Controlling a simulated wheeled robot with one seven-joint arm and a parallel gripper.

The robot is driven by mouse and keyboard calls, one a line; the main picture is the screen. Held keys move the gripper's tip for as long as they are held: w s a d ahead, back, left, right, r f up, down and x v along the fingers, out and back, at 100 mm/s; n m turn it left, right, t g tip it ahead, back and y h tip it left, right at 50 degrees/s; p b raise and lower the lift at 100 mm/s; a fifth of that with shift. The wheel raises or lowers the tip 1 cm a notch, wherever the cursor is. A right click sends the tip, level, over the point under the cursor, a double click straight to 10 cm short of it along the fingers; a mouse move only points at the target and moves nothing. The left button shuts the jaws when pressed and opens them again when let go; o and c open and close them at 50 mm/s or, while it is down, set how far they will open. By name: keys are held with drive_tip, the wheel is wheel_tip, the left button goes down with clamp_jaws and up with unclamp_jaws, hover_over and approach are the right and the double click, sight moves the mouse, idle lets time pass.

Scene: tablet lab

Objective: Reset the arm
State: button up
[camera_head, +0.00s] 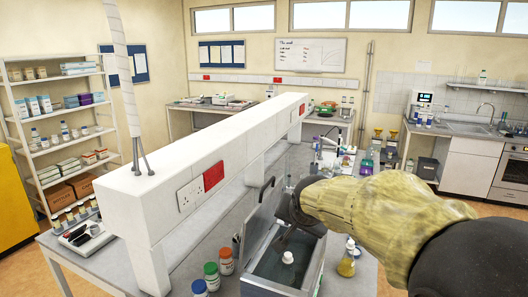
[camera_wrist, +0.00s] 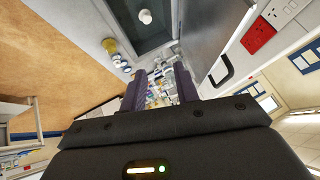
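My arm, in a yellowish sleeve, reaches in from the right in the head view. My gripper (camera_head: 284,240) is over the open grey water bath (camera_head: 318,268) on the bench, and partly hidden by the wrist. In the wrist view its two dark fingers (camera_wrist: 161,76) stand apart with nothing held between them. A white-capped item (camera_head: 288,257) is in the bath, below and apart from the fingers; it also shows in the wrist view (camera_wrist: 145,16). The bath's lid (camera_head: 257,219) is raised, with a dark handle close to the left of my gripper.
Bottles with red (camera_head: 226,254), green (camera_head: 211,269) and blue (camera_head: 199,286) caps stand left of the bath. A yellow flask (camera_head: 347,264) stands to its right, below my forearm. A white raised beam (camera_head: 200,150) with sockets runs along the bench behind. Glassware crowds the bench's far end.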

drive_tip(key=s+d+f+n+g+b, duration=0.1)
drive_tip(key=s+d+f+n+g, duration=0.1)
drive_tip(key=s+f, duration=0.8)
drive_tip(key=s+d+f+n+g+b, duration=0.1)
drive_tip(key=s+d+f+n+g, duration=0.2)
drive_tip(key=s+f, duration=0.6)
drive_tip(key=shift+s+d+f+g, duration=0.35)
drive_tip(key=shift+d+f, duration=0.15)
drive_tip(key=shift+d, duration=0.5)
